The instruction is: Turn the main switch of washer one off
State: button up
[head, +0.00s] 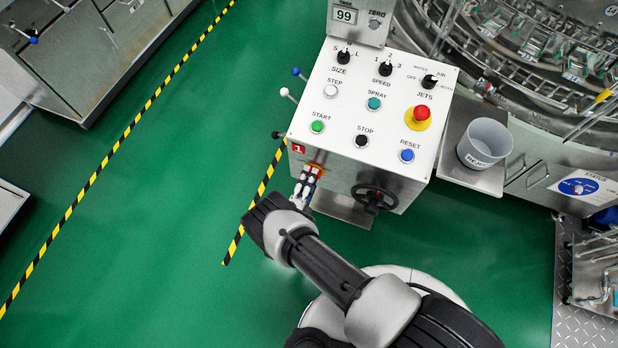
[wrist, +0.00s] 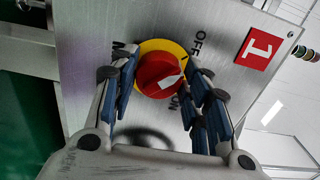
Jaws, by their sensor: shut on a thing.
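The main switch (wrist: 158,74) is a red rotary knob on a yellow round plate, set in the steel front of the panel box marked with a red 1 (wrist: 258,48). In the wrist view its white pointer aims right and slightly up, between the OFF and ON labels. My gripper (wrist: 163,82) is shut on the knob, with a blue-padded finger on each side. In the head view, my gripper (head: 309,181) reaches the front of the control box, and the yellow plate (head: 317,169) shows just beyond it. The fingers hide much of the knob there.
The control box (head: 340,95) carries several knobs and buttons on top, with a red emergency stop (head: 422,112). A black handwheel (head: 374,198) sticks out right of my gripper. A reject bin (head: 485,143) stands farther right. Green floor (head: 165,200) is free at left.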

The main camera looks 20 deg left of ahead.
jog(key=o, duration=1)
jog(key=s, duration=0.8)
jog(key=s+a, duration=0.1)
jog(key=s, duration=0.3)
